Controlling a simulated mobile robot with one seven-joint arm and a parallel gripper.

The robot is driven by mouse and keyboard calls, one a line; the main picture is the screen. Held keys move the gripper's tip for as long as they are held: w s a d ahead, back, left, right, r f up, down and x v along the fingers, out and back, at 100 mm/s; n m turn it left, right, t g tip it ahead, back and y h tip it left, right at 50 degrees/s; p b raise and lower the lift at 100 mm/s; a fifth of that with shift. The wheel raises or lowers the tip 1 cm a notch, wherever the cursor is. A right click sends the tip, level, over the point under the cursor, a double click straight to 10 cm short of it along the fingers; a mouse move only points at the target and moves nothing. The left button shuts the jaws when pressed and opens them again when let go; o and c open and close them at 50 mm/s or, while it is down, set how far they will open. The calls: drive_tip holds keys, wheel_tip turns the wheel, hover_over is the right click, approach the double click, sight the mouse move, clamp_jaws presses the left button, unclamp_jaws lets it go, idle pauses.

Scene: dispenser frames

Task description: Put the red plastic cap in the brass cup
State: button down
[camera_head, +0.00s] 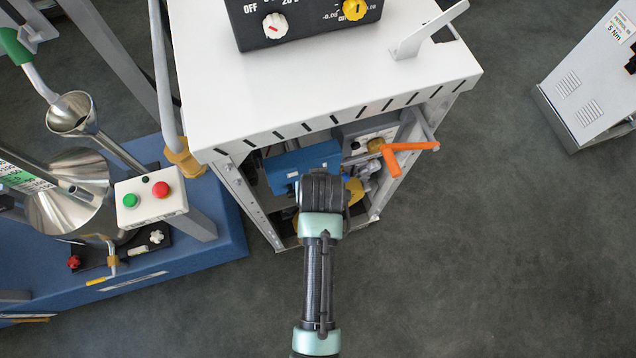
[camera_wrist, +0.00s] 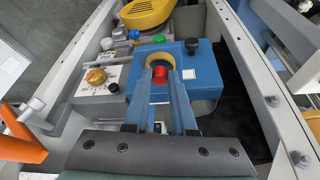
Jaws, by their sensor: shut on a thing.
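My gripper (camera_wrist: 160,76) reaches down into the open front of a white-topped frame, its two blue fingers shut on a small red piece, which looks like the red plastic cap (camera_wrist: 160,74). In the head view my own wrist hides the fingertips and the cap. Right beyond the fingertips in the wrist view is a brass-yellow ring (camera_wrist: 160,58) on a blue box (camera_wrist: 200,72). I cannot tell whether this ring is the brass cup or whether the cap touches it.
An orange handle (camera_head: 400,150) sticks out at the frame's right. The white top (camera_head: 330,95) overhangs the opening. Knobs and a yellow housing (camera_wrist: 144,14) crowd the inside. A blue bench (camera_head: 215,250) with a steel funnel (camera_head: 72,115) stands left.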

drive_tip(key=shift+f, duration=0.45)
drive_tip(key=shift+s+f+b, duration=0.1)
drive_tip(key=shift+f+b, duration=0.05)
drive_tip(key=shift+b, duration=0.15)
drive_tip(key=c, duration=0.7)
unclamp_jaws()
drive_tip(key=shift+c, duration=0.2)
drive_tip(key=shift+r, duration=0.9)
drive_tip(key=v, duration=1.1)
drive_tip(key=shift+r, duration=0.2)
